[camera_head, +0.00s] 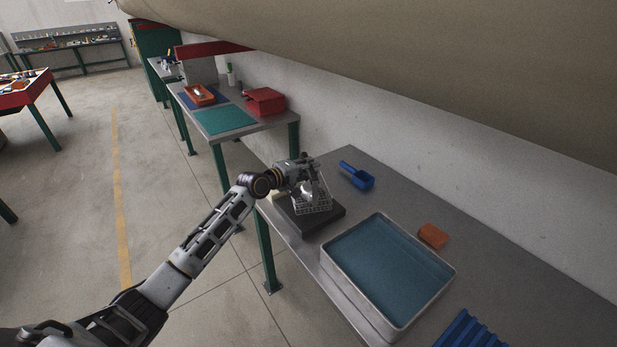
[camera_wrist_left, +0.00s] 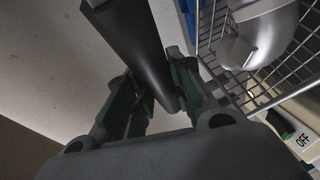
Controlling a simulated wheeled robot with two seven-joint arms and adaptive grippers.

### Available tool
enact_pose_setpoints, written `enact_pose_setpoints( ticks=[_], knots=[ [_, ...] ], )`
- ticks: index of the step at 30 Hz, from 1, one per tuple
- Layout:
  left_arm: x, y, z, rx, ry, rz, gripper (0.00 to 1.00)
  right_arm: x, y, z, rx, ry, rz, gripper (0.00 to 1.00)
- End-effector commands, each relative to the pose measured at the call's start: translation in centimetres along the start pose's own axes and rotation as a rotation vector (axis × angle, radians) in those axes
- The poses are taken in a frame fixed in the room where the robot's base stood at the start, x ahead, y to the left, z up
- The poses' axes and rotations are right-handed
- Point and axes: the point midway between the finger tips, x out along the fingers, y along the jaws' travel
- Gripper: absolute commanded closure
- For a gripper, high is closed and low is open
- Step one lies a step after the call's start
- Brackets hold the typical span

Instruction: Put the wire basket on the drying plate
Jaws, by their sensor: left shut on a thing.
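The wire basket (camera_head: 313,207) is over the dark drying plate (camera_head: 331,222) near the left end of the bench. I cannot tell if it touches the plate. My left gripper (camera_head: 310,180) is above the basket, its fingers partly hidden. In the left wrist view my left gripper (camera_wrist_left: 160,100) is shut on the basket's dark handle (camera_wrist_left: 138,35). The basket's wire mesh (camera_wrist_left: 228,78) shows at the right there, with a silvery curved casting (camera_wrist_left: 262,30) in it. My right gripper is in neither view.
A tray of blue liquid (camera_head: 388,268) stands right of the plate. A blue scoop (camera_head: 357,176) lies behind, an orange block (camera_head: 433,236) beyond the tray, and a blue ribbed piece (camera_head: 468,330) at the front. A switch marked OFF (camera_wrist_left: 302,139) shows beside the basket.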

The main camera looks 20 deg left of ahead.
Motion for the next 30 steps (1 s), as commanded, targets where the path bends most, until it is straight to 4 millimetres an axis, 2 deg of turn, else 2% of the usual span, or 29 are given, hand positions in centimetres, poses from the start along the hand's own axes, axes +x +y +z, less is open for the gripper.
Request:
enact_pose_setpoints(
  ticks=[9,24,25,30],
  knots=[
    [0.7,-2.8,0.3,0.000,0.002,0.005,1.00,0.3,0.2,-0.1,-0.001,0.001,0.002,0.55],
    [0.8,-3.2,0.4,0.001,0.002,0.006,1.00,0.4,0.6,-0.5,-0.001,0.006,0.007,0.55],
    [0.8,-3.6,0.5,0.000,0.000,0.000,0.76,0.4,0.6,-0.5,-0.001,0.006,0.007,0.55],
    [0.8,-3.5,0.5,0.000,0.000,0.000,0.55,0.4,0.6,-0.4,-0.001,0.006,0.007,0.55]
  ],
)
